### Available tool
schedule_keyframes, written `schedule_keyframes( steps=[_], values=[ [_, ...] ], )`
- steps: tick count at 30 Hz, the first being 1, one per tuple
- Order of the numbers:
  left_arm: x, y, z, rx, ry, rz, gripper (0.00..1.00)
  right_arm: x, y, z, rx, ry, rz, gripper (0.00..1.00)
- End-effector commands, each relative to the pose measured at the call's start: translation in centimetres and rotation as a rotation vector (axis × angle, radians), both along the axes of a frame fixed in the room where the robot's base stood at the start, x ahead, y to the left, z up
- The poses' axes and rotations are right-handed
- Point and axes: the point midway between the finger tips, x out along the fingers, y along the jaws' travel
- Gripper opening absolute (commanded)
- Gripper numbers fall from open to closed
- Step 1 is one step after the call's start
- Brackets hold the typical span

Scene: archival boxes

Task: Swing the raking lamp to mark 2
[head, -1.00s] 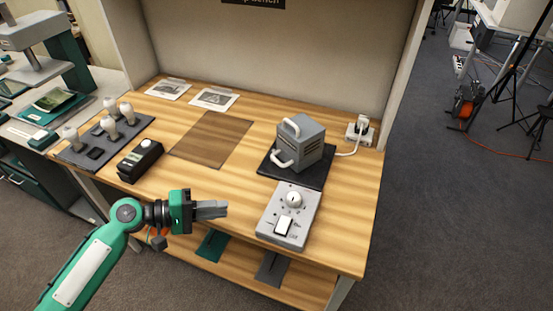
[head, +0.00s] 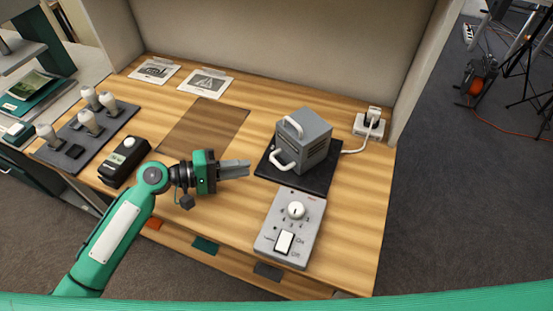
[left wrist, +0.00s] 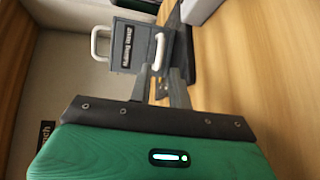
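A grey boxy unit (head: 314,138) with two white handles stands on a black plate (head: 318,182) at the right of the bench; I take it for the lamp. It also shows in the left wrist view (left wrist: 130,58) with a dark label. In front of it lies a grey control box (head: 268,225) with a white dial knob (head: 296,211) among small marks and a white On/Off switch (head: 285,241). My left gripper (head: 247,168) is above the bench, left of the unit, pointing right, apparently clear of it. Its fingers (left wrist: 160,88) are apart and empty. My right gripper is out of view.
A white socket block (head: 368,127) with a cable sits behind right. A black device (head: 124,162) and a tray of several bulb-like pieces (head: 75,140) are at left. Two printed sheets (head: 205,82) lie at the back. A dark square (head: 203,127) on the bench is bare.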

Motion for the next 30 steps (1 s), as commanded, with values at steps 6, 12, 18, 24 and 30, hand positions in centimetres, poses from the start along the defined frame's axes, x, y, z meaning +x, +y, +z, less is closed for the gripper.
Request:
schedule_keyframes(
  steps=[6, 12, 18, 24, 30],
  values=[
    [1.2, -4.7, -0.7, -0.003, -0.002, -0.001, 0.19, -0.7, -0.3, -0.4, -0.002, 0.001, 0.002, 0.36],
    [2.1, -7.8, -1.4, -0.001, 0.0, -0.001, 0.19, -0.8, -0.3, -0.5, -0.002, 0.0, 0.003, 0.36],
    [2.5, -9.2, -1.7, 0.0, -0.001, 0.001, 0.19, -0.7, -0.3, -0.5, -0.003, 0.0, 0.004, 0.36],
    [2.5, -9.4, -1.8, 0.002, -0.002, 0.001, 0.19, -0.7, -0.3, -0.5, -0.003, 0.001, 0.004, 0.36],
    [2.5, -9.4, -1.8, 0.001, -0.001, 0.001, 0.0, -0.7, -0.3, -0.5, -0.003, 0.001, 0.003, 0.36]
  ],
)
